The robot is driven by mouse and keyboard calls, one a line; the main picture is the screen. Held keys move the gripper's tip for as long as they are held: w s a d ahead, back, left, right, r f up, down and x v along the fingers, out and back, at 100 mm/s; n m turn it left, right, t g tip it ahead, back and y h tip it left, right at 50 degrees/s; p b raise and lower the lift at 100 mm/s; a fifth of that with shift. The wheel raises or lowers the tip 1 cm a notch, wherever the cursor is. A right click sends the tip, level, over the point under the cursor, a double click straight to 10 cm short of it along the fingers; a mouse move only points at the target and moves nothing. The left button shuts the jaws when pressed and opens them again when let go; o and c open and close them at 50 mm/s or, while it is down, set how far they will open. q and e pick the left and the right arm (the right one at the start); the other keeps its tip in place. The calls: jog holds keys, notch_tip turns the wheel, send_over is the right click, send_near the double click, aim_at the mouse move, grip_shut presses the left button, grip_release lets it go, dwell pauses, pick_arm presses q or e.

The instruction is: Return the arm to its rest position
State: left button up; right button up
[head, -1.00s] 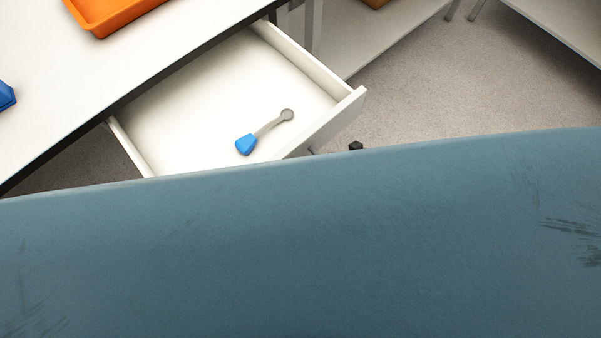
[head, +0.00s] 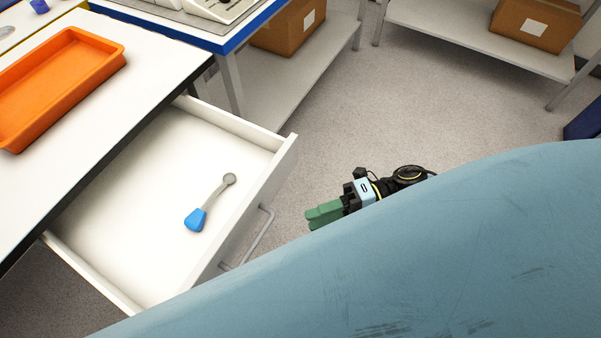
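My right gripper (head: 323,215) shows near the middle of the head view, over the grey floor to the right of the open drawer. Its two green fingers lie close together with nothing visible between them, and it looks shut and empty. It is clear of the drawer front. My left gripper is not in view. A large blue-grey curved surface fills the lower right and hides most of the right arm.
The white drawer (head: 110,235) stands open, its handle (head: 262,235) facing the gripper. A blue-handled scoop (head: 196,219) lies inside. An orange tray (head: 60,85) sits on the white bench. Cardboard boxes (head: 290,28) (head: 535,22) sit on shelves behind. Floor between is clear.

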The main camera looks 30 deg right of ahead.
jog(key=shift+d, duration=0.2)
dwell(0.4)
jog(key=w+d+f+m+t+h, duration=0.4)
jog(key=f+m, duration=0.3)
jog(key=w+d+f+m+t+h, duration=0.4)
jog(key=f+m, duration=0.2)
jog(key=f, duration=0.2)
jog(key=s+d+f+m+g+h, duration=0.1)
jog(key=s+d+f+m+h, duration=0.1)
jog(key=f+m, duration=0.25)
jog(key=s+d+f+m+h, duration=0.3)
jog(key=f, duration=0.3)
jog(key=s+a+f+m+g+h, duration=0.1)
jog(key=s+f+m+g, duration=0.3)
jog(key=s, duration=0.8)
jog(key=s+a+f+m+g+h, duration=0.2)
jog(key=s+a+f+m+g, duration=0.1)
jog(key=s+f, duration=0.6)
jog(key=s+m+g, duration=0.1)
jog(key=s+m, duration=0.1)
jog(key=s, duration=0.2)
jog(key=shift+g, duration=0.4)
jog(key=shift+w+f+m, duration=0.1)
jog(key=shift+m, duration=0.15)
